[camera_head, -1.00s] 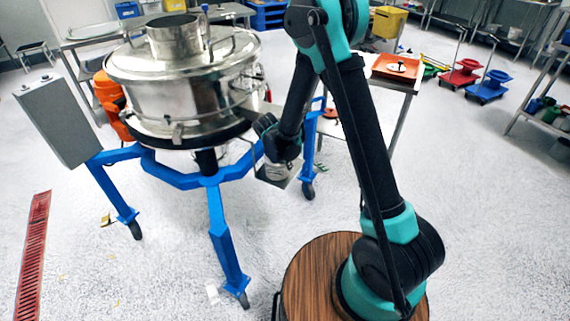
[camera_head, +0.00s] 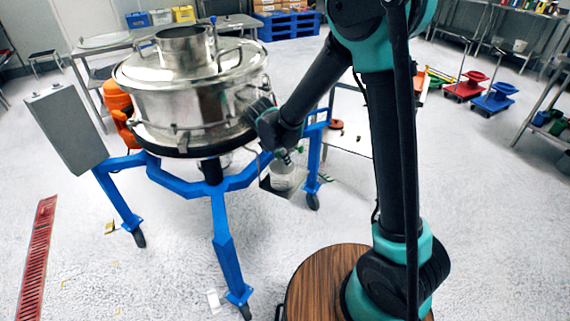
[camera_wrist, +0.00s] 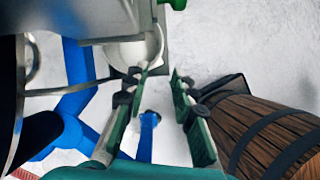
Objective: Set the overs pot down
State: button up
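The overs pot (camera_head: 283,178) is a pale metal pot on a small plate at the right side of the blue sifter stand. It looks upright. My gripper (camera_head: 285,152) is just above it in the head view; any contact there is hard to tell. In the wrist view the green-padded fingers of my gripper (camera_wrist: 163,78) are spread apart, with only floor and a blue leg between them. A pale rounded form, apparently the pot (camera_wrist: 126,54), lies beyond the left finger, partly covered by it. The steel sifter (camera_head: 190,95) stands left of my gripper.
The blue stand (camera_head: 222,235) and its legs are close to my arm. A grey control box (camera_head: 66,130) hangs at the left. Steel tables and a blue pallet (camera_head: 288,24) stand behind. A wooden barrel (camera_wrist: 262,130) is at the lower right of the wrist view.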

jog(key=s+d+r+m+y, duration=0.15)
jog(key=s+d+m, duration=0.25)
jog(key=d+m, duration=0.4)
jog(key=s+d+r+m, duration=0.3)
jog(key=d+m, duration=0.3)
jog(key=d, duration=0.4)
jog(key=s+d+f+m+y, duration=0.1)
jog(key=s+d+m, duration=0.8)
jog(key=m, duration=0.5)
jog(key=shift+s+d+f, duration=0.2)
jog(key=shift+s+f, duration=0.15)
jog(key=shift+s, duration=0.9)
